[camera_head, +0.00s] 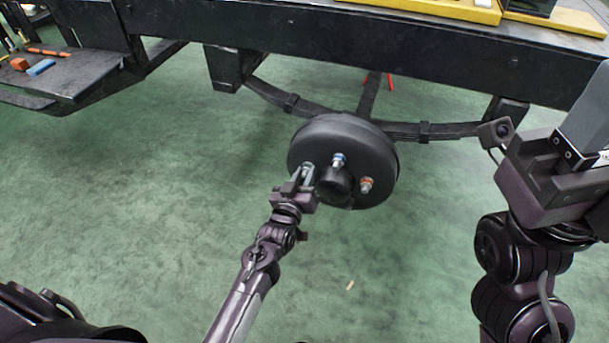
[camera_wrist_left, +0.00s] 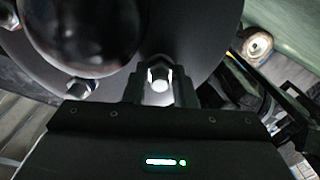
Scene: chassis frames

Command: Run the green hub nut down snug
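The black wheel drum (camera_head: 330,135) hangs under the chassis frame, with a dark hub cap (camera_head: 335,187) in its middle. Studs with nuts stand around the cap: a blue-marked nut (camera_head: 338,159) at the top and an orange-marked nut (camera_head: 366,184) at the right. My left gripper (camera_head: 305,176) is at the left stud, its fingers on both sides of a hex nut (camera_wrist_left: 160,78) and seemingly closed on it. This nut looks pale in the left wrist view; I take it as the green hub nut, but its colour is mostly hidden. My right arm's wrist (camera_head: 560,175) shows at the right; its fingertips are not visible.
The dark chassis beam (camera_head: 330,35) runs across above the drum, with leaf springs (camera_head: 435,130) behind it. A shelf (camera_head: 70,75) with an orange and a blue item is at the far left.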

